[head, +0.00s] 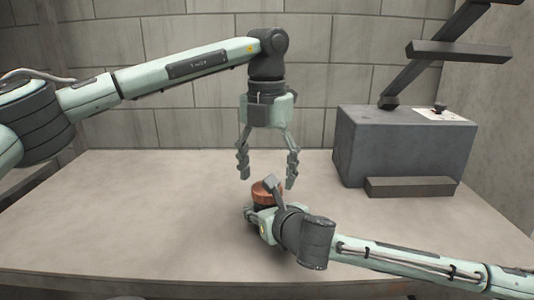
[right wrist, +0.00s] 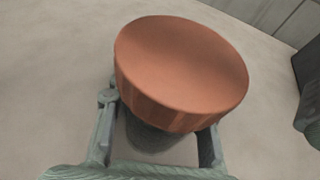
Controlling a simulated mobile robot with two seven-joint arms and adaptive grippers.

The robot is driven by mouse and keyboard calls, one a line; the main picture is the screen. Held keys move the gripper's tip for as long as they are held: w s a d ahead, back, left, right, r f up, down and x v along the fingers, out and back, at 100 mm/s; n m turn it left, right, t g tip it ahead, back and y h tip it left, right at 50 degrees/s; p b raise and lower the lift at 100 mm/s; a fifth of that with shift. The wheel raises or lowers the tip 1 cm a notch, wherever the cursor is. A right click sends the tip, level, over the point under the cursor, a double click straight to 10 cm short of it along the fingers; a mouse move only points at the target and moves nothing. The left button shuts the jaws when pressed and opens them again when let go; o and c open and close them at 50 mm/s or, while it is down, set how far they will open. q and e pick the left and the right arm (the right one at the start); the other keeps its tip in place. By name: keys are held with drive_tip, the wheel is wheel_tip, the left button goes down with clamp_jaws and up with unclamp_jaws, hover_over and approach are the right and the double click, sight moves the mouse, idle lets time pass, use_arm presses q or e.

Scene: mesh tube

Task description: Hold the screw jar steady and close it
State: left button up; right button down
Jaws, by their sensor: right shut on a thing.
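The screw jar stands upright on the table, with a wide copper-brown lid (head: 264,189) on top. The lid (right wrist: 180,65) fills the middle of the right wrist view, and the dark jar body (right wrist: 155,142) shows below it. My right gripper (right wrist: 160,128) is shut on the jar body, one finger on each side below the lid. In the head view it mostly hides the jar. My left gripper (head: 268,178) points down above the lid, open and empty, its fingers spread wider than the lid. I cannot tell how tightly the lid sits.
A large grey block (head: 402,150) stands at the back right, with a dark bar (head: 411,187) in front of it and a slanted post with a crossbar (head: 458,52) above. A tiled wall (head: 180,120) closes the back. The table's left side (head: 130,210) is clear.

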use_arm(q)
drive_tip(key=shift+f, duration=1.25)
drive_tip(key=shift+c, duration=0.3)
drive_tip(key=c, duration=1.1)
drive_tip(key=m, duration=0.6)
drive_tip(key=shift+m, duration=0.3)
drive_tip(key=shift+c, duration=0.3)
drive_tip(key=o, duration=1.3)
